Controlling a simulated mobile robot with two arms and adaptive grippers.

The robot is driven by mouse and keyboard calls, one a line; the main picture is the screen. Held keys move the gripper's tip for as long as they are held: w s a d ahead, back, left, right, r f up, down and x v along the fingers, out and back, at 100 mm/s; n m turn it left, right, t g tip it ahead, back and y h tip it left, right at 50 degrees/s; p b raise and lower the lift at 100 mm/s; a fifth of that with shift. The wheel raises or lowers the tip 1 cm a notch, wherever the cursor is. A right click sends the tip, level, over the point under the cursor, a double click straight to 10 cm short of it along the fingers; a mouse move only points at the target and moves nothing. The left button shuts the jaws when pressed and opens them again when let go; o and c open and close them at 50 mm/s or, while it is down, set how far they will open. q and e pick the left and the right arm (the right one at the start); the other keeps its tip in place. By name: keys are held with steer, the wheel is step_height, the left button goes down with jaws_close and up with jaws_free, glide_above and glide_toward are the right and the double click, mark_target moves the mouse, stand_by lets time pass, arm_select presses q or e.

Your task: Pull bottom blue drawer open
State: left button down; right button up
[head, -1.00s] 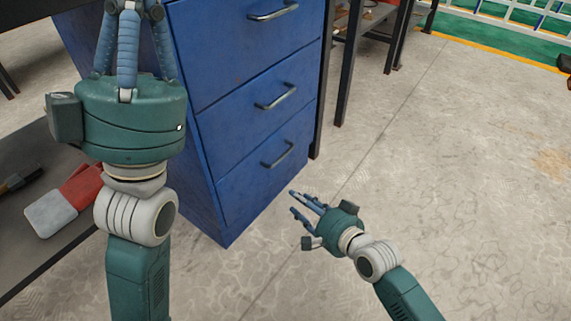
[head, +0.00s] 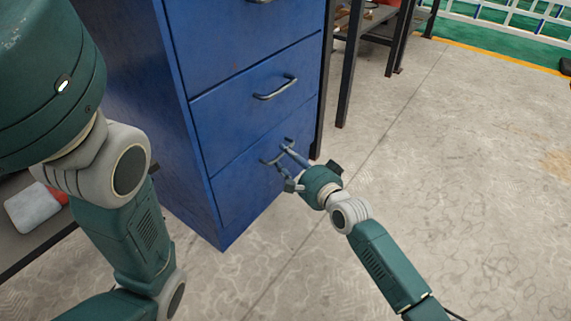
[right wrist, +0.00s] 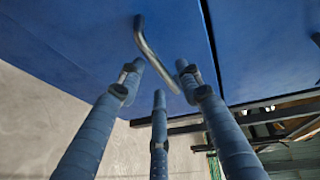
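The blue drawer cabinet stands in the middle of the head view. Its bottom drawer (head: 240,200) looks shut, with a metal bar handle near its top edge. My right gripper (head: 280,157) is at this handle, its fingers partly covering it. In the right wrist view the three fingers of the right gripper (right wrist: 158,76) are spread, and the handle (right wrist: 150,48) lies just ahead, between the two upper fingertips. I cannot tell whether they touch it. My left gripper's green body (head: 50,80) fills the upper left of the head view; its fingers are out of frame.
The middle drawer (head: 235,110) above looks shut, with its own handle (head: 276,88). Dark table legs (head: 348,75) stand just right of the cabinet. The grey floor (head: 470,190) is clear in front and to the right. A low shelf holds a red and white item (head: 32,208) at left.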

steer(key=shift+w+a+f, duration=0.1)
steer(key=shift+w+a, duration=0.3)
steer(key=shift+w, duration=0.15)
jaws_close()
steer(key=shift+d, duration=0.1)
